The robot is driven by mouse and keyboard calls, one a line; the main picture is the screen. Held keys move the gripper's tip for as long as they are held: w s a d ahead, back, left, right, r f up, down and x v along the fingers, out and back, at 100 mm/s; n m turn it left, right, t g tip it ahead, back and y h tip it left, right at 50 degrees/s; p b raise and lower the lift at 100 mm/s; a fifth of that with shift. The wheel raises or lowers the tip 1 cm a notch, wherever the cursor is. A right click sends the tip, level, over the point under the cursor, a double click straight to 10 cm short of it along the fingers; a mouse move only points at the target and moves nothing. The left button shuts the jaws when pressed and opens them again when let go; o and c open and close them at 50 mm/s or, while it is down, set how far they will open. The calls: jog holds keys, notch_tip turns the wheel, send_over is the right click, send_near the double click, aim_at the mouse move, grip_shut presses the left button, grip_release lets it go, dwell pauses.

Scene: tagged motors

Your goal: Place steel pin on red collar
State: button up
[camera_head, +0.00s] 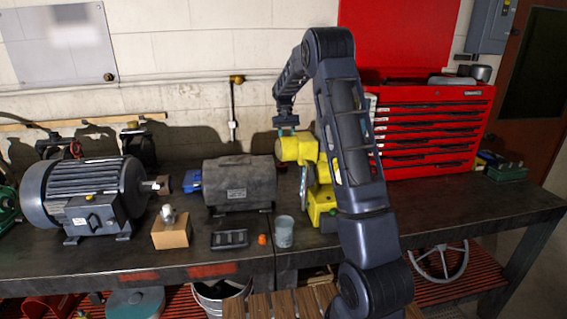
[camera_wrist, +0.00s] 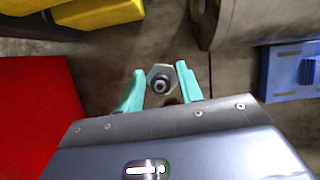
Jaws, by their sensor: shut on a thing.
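My gripper (camera_wrist: 160,88) has teal fingers, shut on a steel piece with a hexagonal head and dark round centre, which looks like the steel pin (camera_wrist: 161,79). In the head view my gripper (camera_head: 287,122) is raised above the yellow machine's top, and the held pin cannot be made out there. No red collar is clearly identifiable. A small dark red patch (camera_wrist: 172,100) shows just below the pin between the fingers in the wrist view. A reddish-brown ring (camera_head: 164,184) sits by the left motor's shaft.
A yellow machine (camera_head: 298,149), grey motor (camera_head: 240,181) and finned motor (camera_head: 95,188) crowd the bench (camera_head: 430,220). A red tool chest (camera_head: 428,130) stands right. A cardboard box (camera_head: 171,234), grey cup (camera_head: 284,232) and small orange item (camera_head: 262,239) are near the front edge.

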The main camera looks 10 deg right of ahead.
aim_at(284, 165)
jog(key=w+f+n, duration=0.1)
jog(key=w+f, duration=0.2)
jog(key=w, duration=0.1)
jog(key=w+f, duration=0.3)
jog(key=w, duration=0.2)
jog(key=w+f+n, duration=0.1)
jog(key=w+f, duration=0.3)
jog(key=shift+w+n+h, duration=0.3)
jog(key=shift+h, duration=0.1)
jog(key=shift+f, duration=2.6)
jog(key=shift+f, duration=0.1)
jog(key=o, duration=1.1)
jog(key=v, duration=0.7)
jog(key=shift+w+r, duration=0.1)
jog(key=shift+r, duration=0.25)
